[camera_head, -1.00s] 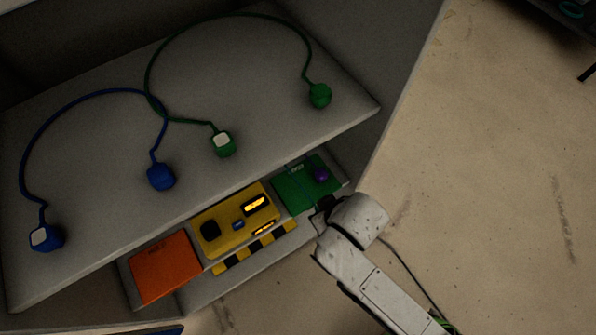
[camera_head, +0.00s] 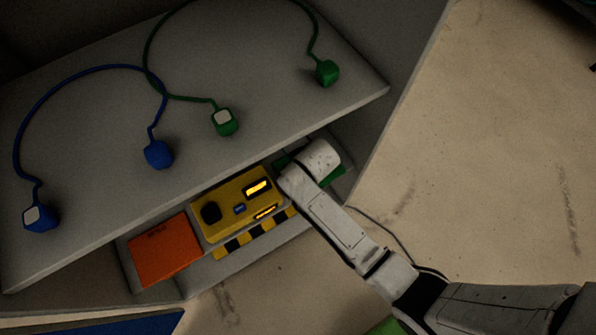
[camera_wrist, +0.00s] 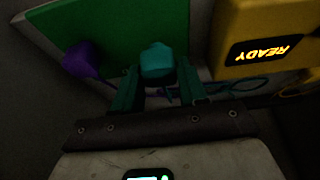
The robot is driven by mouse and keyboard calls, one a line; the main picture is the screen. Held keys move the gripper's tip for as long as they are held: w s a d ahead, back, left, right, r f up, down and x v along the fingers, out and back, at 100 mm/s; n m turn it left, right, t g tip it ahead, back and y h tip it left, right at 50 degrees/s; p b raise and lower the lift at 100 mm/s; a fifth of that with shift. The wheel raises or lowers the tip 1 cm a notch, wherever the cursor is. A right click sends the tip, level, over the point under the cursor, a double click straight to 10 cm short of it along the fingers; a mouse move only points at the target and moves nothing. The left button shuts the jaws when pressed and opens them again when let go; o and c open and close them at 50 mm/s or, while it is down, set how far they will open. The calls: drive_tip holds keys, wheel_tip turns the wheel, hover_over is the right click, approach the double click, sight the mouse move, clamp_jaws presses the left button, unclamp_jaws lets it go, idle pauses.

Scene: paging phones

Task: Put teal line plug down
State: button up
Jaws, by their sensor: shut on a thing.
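The teal line plug (camera_wrist: 157,62) shows in the wrist view between the fingers of my gripper (camera_wrist: 157,85). My gripper is shut on it, over or against the lower edge of a green panel (camera_wrist: 115,35); I cannot tell whether the plug touches the panel. A thin teal cable (camera_wrist: 235,86) loops to the right of the fingers. In the head view my arm hides the gripper and the plug, and covers most of the green panel (camera_head: 332,178).
A purple plug (camera_wrist: 80,60) lies at the panel's left in the wrist view. A yellow device (camera_head: 235,205) reading READY and an orange panel (camera_head: 165,250) sit alongside. Blue plugs (camera_head: 158,154) and green plugs (camera_head: 327,73) with cables lie on the grey upper shelf (camera_head: 270,120).

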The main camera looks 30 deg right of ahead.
drive_tip(key=shift+f, duration=1.45)
drive_tip(key=shift+f, duration=0.15)
drive_tip(key=o, duration=1.1)
drive_tip(key=shift+o, duration=0.2)
drive_tip(key=p+v, duration=0.2)
drive_tip(key=v, duration=1)
drive_tip(key=s+d+r+g, duration=0.1)
drive_tip(key=s+d+r, duration=0.2)
drive_tip(key=s, duration=0.6)
drive_tip(key=s+d+r+g, duration=0.2)
drive_tip(key=s+d, duration=0.2)
drive_tip(key=s, duration=0.5)
drive_tip(key=shift+s+d+r+g, duration=0.3)
drive_tip(key=shift+s+d+r, duration=0.05)
drive_tip(key=shift+d+r, duration=0.05)
